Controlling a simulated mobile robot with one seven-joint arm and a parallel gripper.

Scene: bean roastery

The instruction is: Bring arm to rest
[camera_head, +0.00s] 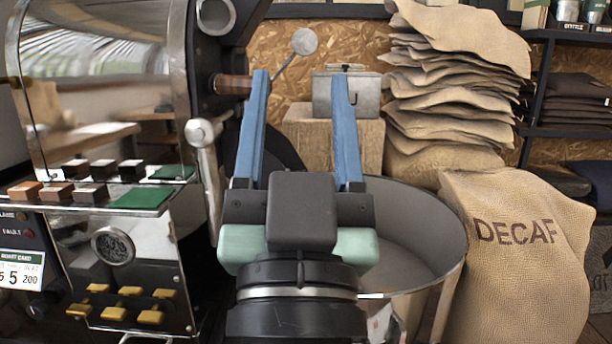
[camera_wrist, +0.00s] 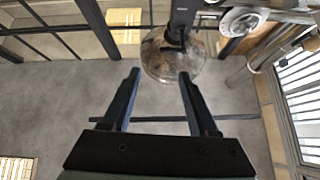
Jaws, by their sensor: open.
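My gripper (camera_head: 302,90) is raised in the middle of the head view, with its two blue fingers pointing up and spread apart. Nothing is between them. It stands in front of the round grey cooling tray (camera_head: 412,225) and hides part of it. In the wrist view my gripper (camera_wrist: 158,78) is also open and empty. A clear round glass vessel (camera_wrist: 172,62) on a dark mount shows beyond the fingertips there, and I cannot tell how far away it is.
The roaster (camera_head: 110,90) with its control shelf stands close at left. A metal box (camera_head: 345,95) sits on a wooden block (camera_head: 370,140) behind my gripper. A DECAF sack (camera_head: 515,260) stands at right, with a tall stack of folded sacks (camera_head: 450,90) behind it.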

